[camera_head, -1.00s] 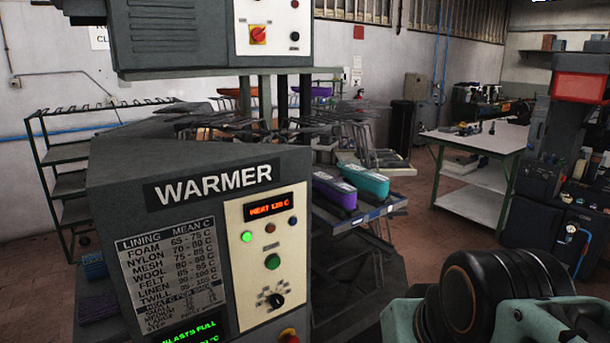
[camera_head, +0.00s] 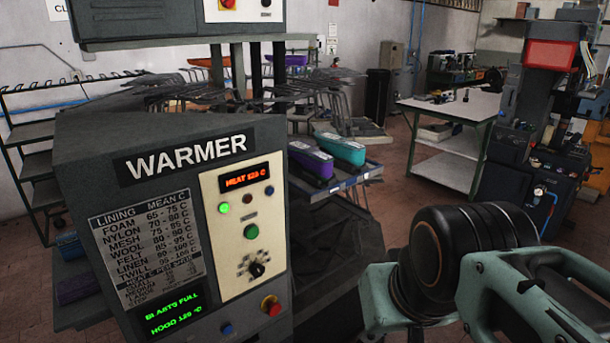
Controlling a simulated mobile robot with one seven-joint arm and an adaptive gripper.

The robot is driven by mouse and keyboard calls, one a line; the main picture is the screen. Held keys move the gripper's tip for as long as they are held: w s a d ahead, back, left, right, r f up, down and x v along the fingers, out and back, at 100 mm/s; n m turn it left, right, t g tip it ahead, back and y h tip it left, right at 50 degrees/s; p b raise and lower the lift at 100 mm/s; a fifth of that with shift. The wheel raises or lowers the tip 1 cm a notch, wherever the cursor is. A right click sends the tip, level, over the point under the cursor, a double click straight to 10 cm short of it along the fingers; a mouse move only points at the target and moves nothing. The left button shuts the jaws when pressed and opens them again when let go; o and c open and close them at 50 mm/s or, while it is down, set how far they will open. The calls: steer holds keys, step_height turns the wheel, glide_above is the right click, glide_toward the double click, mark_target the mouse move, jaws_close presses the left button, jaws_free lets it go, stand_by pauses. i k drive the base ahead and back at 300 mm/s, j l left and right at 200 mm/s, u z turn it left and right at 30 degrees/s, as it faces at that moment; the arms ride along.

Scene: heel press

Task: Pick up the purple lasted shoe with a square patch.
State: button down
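A purple lasted shoe (camera_head: 311,161) lies on the rack's front shelf, just right of the warmer, with a teal one (camera_head: 341,149) close beside it on the right. A small pale mark shows on top of the purple one, but its shape is too small to tell. Another purple item (camera_head: 291,61) sits farther back on the rack, partly behind the warmer's posts; no patch can be made out on it. Part of my arm, teal and black, fills the lower right. My gripper's fingers are not in view.
The grey warmer (camera_head: 140,200) stands close in front at the left and hides much of the rack. A white-topped table (camera_head: 470,104) and a dark machine with a red panel (camera_head: 550,54) stand at the right. Bare brick floor (camera_head: 395,165) lies between rack and table.

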mark_target(319, 164)
steer(key=i+l+u, duration=0.25)
steer(key=i+l, duration=0.55)
